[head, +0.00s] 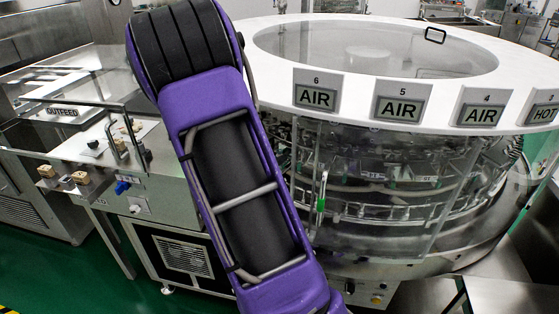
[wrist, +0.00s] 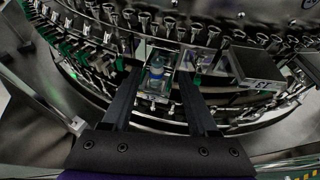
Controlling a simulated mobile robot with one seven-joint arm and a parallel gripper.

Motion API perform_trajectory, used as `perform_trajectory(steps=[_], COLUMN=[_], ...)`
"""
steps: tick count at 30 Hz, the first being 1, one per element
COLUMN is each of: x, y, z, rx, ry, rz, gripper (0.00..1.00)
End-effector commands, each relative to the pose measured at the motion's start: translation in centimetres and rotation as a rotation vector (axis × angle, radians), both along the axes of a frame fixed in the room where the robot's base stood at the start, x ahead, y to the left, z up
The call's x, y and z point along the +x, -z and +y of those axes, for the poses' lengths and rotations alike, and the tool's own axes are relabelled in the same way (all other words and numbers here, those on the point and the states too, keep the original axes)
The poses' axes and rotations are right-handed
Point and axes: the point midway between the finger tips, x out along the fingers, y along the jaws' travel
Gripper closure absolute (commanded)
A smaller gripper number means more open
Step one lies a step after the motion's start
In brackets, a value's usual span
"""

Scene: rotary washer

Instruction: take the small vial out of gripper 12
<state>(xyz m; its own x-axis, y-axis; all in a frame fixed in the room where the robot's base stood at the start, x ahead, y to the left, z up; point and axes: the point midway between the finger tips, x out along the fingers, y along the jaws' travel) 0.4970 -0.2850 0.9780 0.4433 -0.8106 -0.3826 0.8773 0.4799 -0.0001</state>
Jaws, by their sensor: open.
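In the wrist view, a small clear vial with a bluish tint (wrist: 157,68) sits upright in a metal holder on the washer's ring of grippers. My gripper (wrist: 160,78) is open, with its two dark fingers pointing into the ring. The vial appears in the gap between the fingertips, with space to both sides. I cannot tell how deep it is between them. In the head view, my gripper is hidden or out of frame, and I cannot make out the vial there.
The round washer (head: 398,205) has a clear wall and a white top with AIR and HOT signs (head: 400,102). A green-handled part (head: 321,192) is on its front. The outfeed bench (head: 140,165) stands left. In the wrist view, several metal holders (wrist: 85,28) crowd around, and a metal box (wrist: 255,66) is right.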

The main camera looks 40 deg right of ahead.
Motion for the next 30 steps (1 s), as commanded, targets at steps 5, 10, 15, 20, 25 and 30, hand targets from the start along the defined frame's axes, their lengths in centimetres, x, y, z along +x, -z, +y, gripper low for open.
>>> perform_trajectory(steps=[5, 10, 15, 20, 25, 30], x=[1.2, 2.3, 2.6, 2.6, 2.6, 2.5], y=[1.1, 2.0, 2.2, 2.2, 2.2, 2.2], z=[-1.7, -3.4, -3.8, -3.8, -3.8, -3.8], rx=[-0.001, -0.001, 0.000, 0.000, 0.000, 0.000], ry=[0.003, 0.002, 0.001, 0.001, 0.001, 0.001], rz=[0.002, 0.002, 0.000, 0.000, 0.000, 0.000], gripper=[0.41, 0.41, 0.41, 0.42, 0.73, 1.00])
